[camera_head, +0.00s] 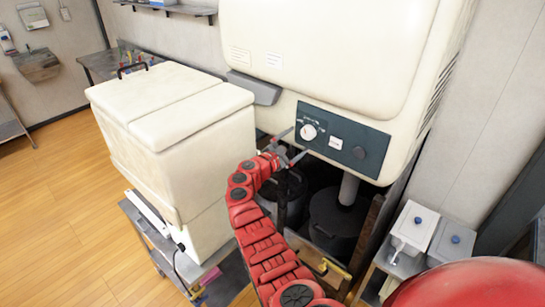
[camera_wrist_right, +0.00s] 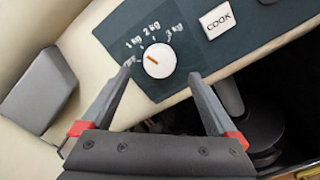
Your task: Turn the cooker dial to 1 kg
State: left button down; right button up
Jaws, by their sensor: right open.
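The cooker dial (camera_head: 308,132) is a round white knob on the dark panel (camera_head: 340,151) of the large cream cooker (camera_head: 330,45). My left gripper is not in view.
A cream chest (camera_head: 175,105) stands to the left. Dark pots (camera_head: 335,220) stand below the cooker. Lidded boxes (camera_head: 415,225) are at lower right.

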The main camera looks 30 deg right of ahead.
jog(key=b+v, duration=0.3)
jog(key=v, duration=0.9)
jog(key=shift+a, duration=0.35)
jog(key=shift+s+f, duration=0.1)
jog(key=shift+s, duration=0.05)
